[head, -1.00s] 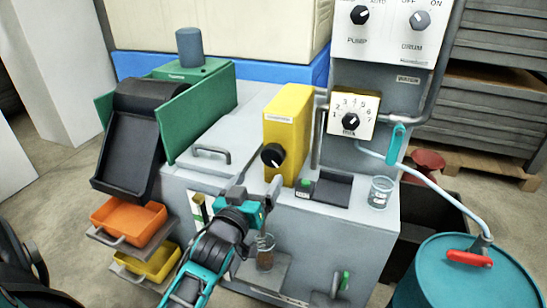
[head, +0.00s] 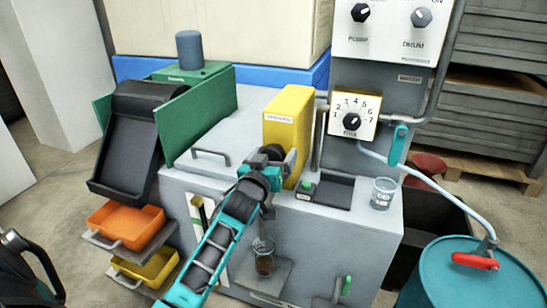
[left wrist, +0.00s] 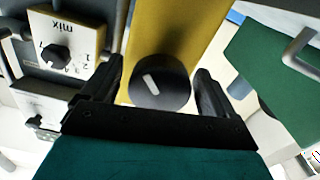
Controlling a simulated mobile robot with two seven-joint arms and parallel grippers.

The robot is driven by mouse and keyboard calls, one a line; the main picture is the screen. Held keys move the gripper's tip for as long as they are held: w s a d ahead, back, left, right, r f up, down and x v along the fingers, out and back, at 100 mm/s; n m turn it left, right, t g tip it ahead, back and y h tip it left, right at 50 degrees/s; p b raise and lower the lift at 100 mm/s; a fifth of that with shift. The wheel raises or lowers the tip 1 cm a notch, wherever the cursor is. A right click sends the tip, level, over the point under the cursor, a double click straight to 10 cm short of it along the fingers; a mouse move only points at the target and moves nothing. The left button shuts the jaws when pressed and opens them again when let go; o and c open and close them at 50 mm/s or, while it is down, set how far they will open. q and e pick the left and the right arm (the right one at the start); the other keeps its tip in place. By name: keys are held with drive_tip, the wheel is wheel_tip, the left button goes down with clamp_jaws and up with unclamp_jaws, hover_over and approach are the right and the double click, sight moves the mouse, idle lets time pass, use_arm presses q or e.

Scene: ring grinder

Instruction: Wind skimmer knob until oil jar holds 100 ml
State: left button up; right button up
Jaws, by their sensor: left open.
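The yellow skimmer housing (head: 287,117) carries the round black skimmer knob (head: 273,152) on its front. In the left wrist view the knob (left wrist: 160,83) shows a white pointer line. My left gripper (head: 277,160) is open at the knob. In the left wrist view its fingers (left wrist: 157,88) stand on either side of the knob, with gaps visible. The clear oil jar (head: 264,257) stands upright on a low shelf below, with dark brown liquid in its lower part. Its scale is too small to read.
A mix dial (head: 351,121) and a control panel (head: 395,22) are right of the housing. A clear beaker (head: 383,193) and a dark tray (head: 328,191) are on the bench top. Orange (head: 127,222) and yellow (head: 150,266) trays are at left. A teal drum (head: 465,280) stands at right.

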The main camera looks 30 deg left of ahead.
use_arm(q)
drive_tip(key=shift+c, duration=0.3)
drive_tip(key=c, duration=0.9)
drive_tip(key=shift+c, duration=0.2)
drive_tip(key=shift+m, duration=0.3)
